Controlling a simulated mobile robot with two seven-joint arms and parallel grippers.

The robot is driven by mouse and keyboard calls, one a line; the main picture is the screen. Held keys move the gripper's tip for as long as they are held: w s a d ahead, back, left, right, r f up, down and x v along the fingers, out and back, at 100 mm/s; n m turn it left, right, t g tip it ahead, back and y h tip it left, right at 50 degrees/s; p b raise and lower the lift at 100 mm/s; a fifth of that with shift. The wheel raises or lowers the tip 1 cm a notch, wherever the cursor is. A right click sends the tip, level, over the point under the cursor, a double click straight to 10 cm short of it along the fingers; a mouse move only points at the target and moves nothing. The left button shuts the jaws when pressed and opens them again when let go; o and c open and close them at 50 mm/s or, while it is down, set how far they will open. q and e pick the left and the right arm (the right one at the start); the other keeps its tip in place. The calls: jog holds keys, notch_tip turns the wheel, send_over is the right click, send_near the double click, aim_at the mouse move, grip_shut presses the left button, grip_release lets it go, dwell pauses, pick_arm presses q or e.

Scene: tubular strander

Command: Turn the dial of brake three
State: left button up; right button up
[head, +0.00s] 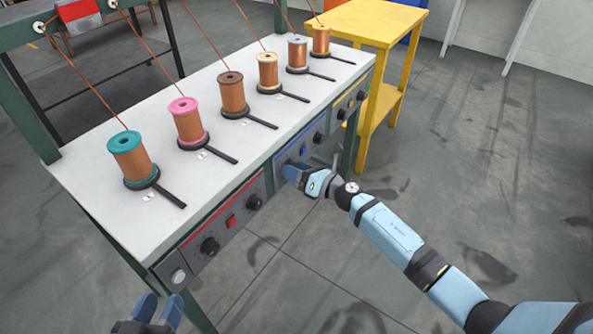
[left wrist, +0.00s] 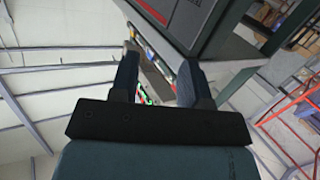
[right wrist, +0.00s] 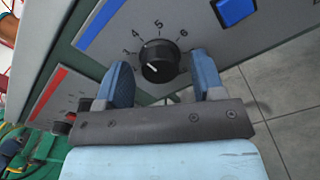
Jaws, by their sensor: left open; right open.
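A black dial (right wrist: 160,62) with a pale pointer mark sits on the grey front panel with the blue stripe. Numbers 3 to 6 show around it in the right wrist view; no label names it as brake three. My right gripper (right wrist: 160,72) is open, one finger on each side of the dial; I cannot tell whether they touch it. In the head view my right gripper (head: 290,172) is at the blue-striped panel (head: 300,149) and hides this dial. My left gripper (head: 158,305) is open and empty at the bottom left, and it also shows in the left wrist view (left wrist: 160,72).
The red-striped panel (head: 226,240) has two dials and a red switch. A yellow-striped panel (head: 347,105) lies further back. Several copper spools with black brake arms stand on the white top (head: 90,171). A yellow table (head: 382,22) stands behind. Floor at right is clear.

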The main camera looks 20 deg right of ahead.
pick_arm(q)
jog(key=shift+r, duration=0.1)
pick_arm(e)
jog(key=c, duration=0.9)
pick_arm(q)
jog(key=shift+a+p, duration=0.1)
jog(key=shift+p, duration=0.2)
pick_arm(e)
jog(key=shift+m, duration=0.3)
pick_arm(q)
jog(key=s+a+f+g+y+p, duration=0.2)
jog(key=a+f+g+p, duration=0.1)
jog(key=p, duration=0.6)
jog(key=shift+s+a+f+g+y, duration=0.4)
jog(key=shift+f+g, duration=0.1)
jog(key=shift+f, duration=0.55)
pick_arm(e)
jog(key=shift+r+m, duration=0.1)
jog(key=shift+m, duration=7.5)
pick_arm(q)
jog(key=shift+r, duration=0.1)
